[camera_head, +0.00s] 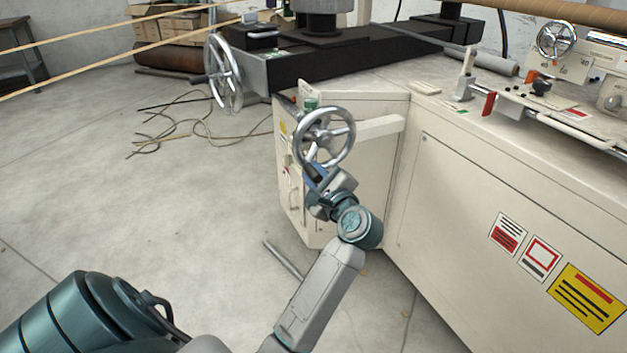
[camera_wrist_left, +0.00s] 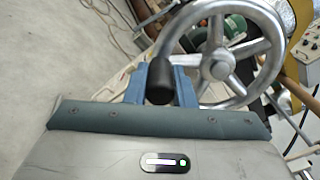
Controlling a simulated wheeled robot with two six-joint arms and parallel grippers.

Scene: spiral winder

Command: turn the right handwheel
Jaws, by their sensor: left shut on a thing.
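A silver spoked handwheel (camera_head: 351,131) stands at the near corner of the cream machine, in the middle of the head view. It fills the upper right of the left wrist view (camera_wrist_left: 268,38). My left gripper (camera_head: 314,174) is at the wheel's lower left rim. In the left wrist view its two blue fingers are shut on the wheel's black handle (camera_wrist_left: 160,82). Two other handwheels show: one at the upper left (camera_head: 219,88) and a smaller one at the upper right (camera_head: 571,37). My right gripper is out of view.
The cream machine cabinet (camera_head: 460,190) stands close to the right of my left arm. A black beam (camera_head: 370,48) runs behind the wheel. Loose cables (camera_head: 190,127) lie on the floor at left. The grey floor (camera_head: 150,215) left of the arm is mostly clear.

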